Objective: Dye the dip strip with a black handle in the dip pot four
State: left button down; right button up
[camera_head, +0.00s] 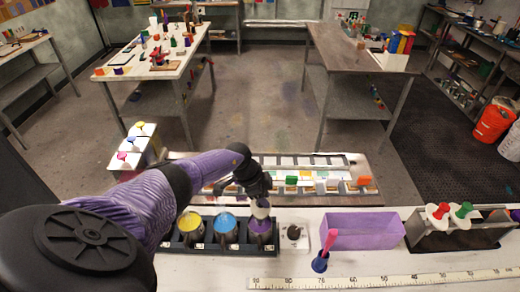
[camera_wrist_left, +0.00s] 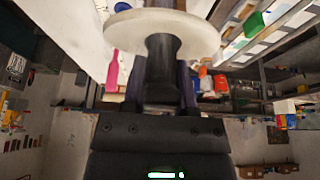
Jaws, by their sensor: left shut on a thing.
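My left gripper (camera_head: 257,188) is over the right end of the dark pot rack (camera_head: 243,245). In the left wrist view it is shut on the black handle (camera_wrist_left: 163,58) of a dip strip, with a round white disc (camera_wrist_left: 165,33) beyond the fingers. In the head view this white disc (camera_head: 260,208) is right above the purple pot (camera_head: 260,227), the rightmost in the rack. The strip below the disc is hidden, and I cannot tell whether it is in the dye. A blue pot (camera_head: 225,224) and a yellow pot (camera_head: 190,223) stand to the left. My right gripper is not in view.
Right of the rack are a dark round knob (camera_head: 294,232), a pink stick (camera_head: 329,241) in a blue holder (camera_head: 320,262), and a purple bin (camera_head: 362,232). A metal rack (camera_head: 425,238) holds red- and green-handled strips. A ruler (camera_head: 390,280) lies along the front.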

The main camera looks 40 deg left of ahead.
pick_arm(q)
notch_tip(320, 180, down, 8)
jog(key=b, duration=0.7)
jog(key=shift+f, duration=0.15)
jog(key=shift+w+d+r, duration=0.2)
jog(key=shift+r, duration=0.05)
jog(key=shift+s+f, duration=0.1)
